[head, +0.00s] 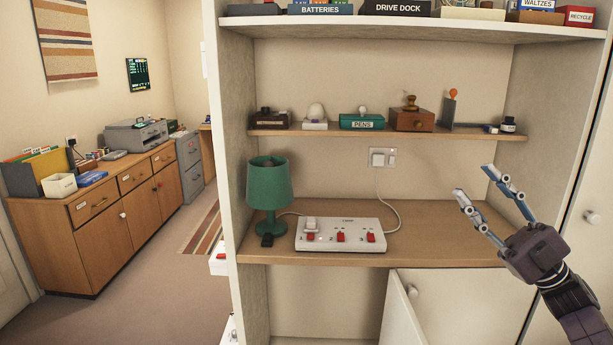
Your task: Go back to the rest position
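My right gripper (473,181) is at the right of the head view, in front of the right part of the shelf unit. Its two fingers are spread apart with nothing between them. It points up and to the left, clear of the shelves. My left gripper does not show. A white power strip (340,235) with red switches lies on the desk shelf (440,250). A green lamp (269,187) stands at its left. A white plug sits at the strip's left end, and a cable runs from the strip up to a wall socket (382,157).
The middle shelf (385,132) holds several small items, among them a teal pens box (361,122). Boxes stand on the top shelf. A white cupboard door (402,312) below stands ajar. A wooden sideboard (110,215) with a printer (136,136) is at the left. Floor between is open.

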